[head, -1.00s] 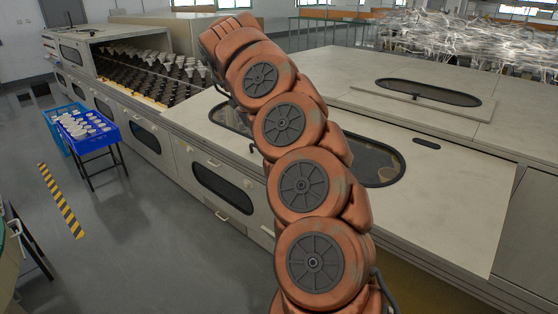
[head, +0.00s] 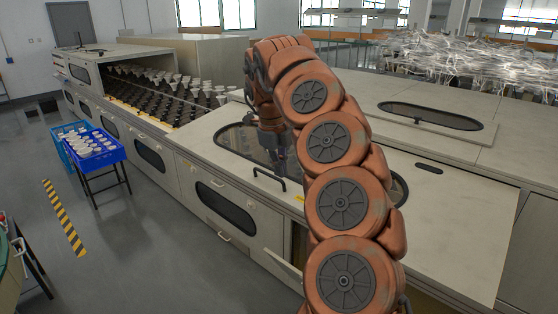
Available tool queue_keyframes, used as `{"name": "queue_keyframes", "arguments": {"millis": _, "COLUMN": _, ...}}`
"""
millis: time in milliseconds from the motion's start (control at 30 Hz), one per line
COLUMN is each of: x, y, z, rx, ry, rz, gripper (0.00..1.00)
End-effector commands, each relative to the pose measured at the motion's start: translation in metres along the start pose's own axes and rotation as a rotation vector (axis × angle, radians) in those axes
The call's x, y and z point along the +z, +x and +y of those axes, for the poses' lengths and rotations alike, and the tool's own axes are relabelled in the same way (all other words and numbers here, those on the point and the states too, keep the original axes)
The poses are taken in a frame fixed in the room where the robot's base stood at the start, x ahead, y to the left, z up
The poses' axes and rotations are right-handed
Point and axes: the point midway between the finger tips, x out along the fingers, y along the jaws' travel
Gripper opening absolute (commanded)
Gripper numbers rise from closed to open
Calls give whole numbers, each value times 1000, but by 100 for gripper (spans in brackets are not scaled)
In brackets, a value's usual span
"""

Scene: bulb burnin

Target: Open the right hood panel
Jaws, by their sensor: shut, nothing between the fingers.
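The long pale machine has flat hood panels on its top. The right hood panel (head: 455,215) lies flat, with a dark oval window (head: 399,190) mostly hidden behind my arm. To its left lies another hood panel (head: 202,137) with a larger dark window (head: 232,140) and a black bar handle (head: 268,179) near its front edge. My gripper (head: 284,166) points down above this left panel, just behind and above the handle. It is shut and empty. Its fingertips are small and dark; I cannot tell whether they touch anything.
The open machine section at left holds rows of bulbs (head: 165,92). A blue crate (head: 95,160) with white items stands on a stand in the aisle. A wire-like heap (head: 470,62) lies at back right. The grey floor (head: 130,245) in front is mostly clear.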

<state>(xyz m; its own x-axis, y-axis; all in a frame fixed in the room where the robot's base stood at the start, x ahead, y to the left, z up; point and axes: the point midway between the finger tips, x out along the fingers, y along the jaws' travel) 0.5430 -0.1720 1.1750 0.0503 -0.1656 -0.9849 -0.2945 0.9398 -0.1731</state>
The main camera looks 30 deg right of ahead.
Motion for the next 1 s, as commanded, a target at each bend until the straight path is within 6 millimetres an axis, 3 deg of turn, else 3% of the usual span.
{"name": "queue_keyframes", "arguments": {"millis": 700, "x": -1, "y": 73, "z": 0, "rx": 0, "ry": 2, "rz": 0, "gripper": 0}}
{"name": "queue_keyframes", "arguments": {"millis": 1000, "x": 0, "y": 91, "z": 0, "rx": 0, "ry": -1, "rz": -1, "gripper": 0}}
